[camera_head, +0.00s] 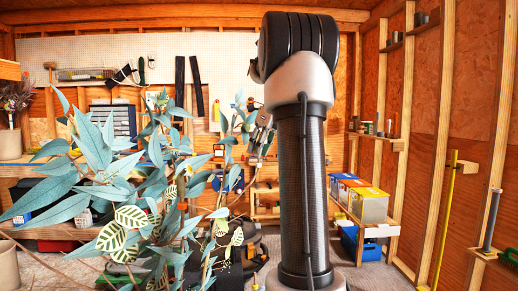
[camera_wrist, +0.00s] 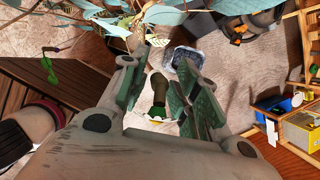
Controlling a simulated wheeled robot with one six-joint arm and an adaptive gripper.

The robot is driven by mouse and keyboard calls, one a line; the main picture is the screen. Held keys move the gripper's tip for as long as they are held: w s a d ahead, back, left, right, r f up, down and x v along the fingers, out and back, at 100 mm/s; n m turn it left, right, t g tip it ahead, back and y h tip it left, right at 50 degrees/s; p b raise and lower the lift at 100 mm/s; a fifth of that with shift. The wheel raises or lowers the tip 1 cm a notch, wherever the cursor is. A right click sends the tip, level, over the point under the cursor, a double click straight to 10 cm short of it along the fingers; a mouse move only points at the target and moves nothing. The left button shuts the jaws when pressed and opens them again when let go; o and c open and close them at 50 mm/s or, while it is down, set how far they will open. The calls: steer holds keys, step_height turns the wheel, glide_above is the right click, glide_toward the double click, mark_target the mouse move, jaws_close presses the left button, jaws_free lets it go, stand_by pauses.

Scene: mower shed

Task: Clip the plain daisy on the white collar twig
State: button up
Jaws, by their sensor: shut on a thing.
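In the head view my gripper (camera_head: 262,134) is beside the right side of the leafy plant (camera_head: 62,187), small and partly covered by leaves. The plant's leaves and thin twigs also show at the top of the wrist view (camera_wrist: 165,16). I cannot pick out the white collar twig.
A green piece (camera_wrist: 50,68) hangs at the left of the wrist view. Patterned leaves (camera_head: 130,218) crowd the plant's lower part.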

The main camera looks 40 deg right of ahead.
steer(key=shift+f, duration=0.3)
stand_by(0.4)
steer(key=o, duration=0.9)
steer(key=shift+o, duration=0.3)
steer(key=shift+v, duration=3.55)
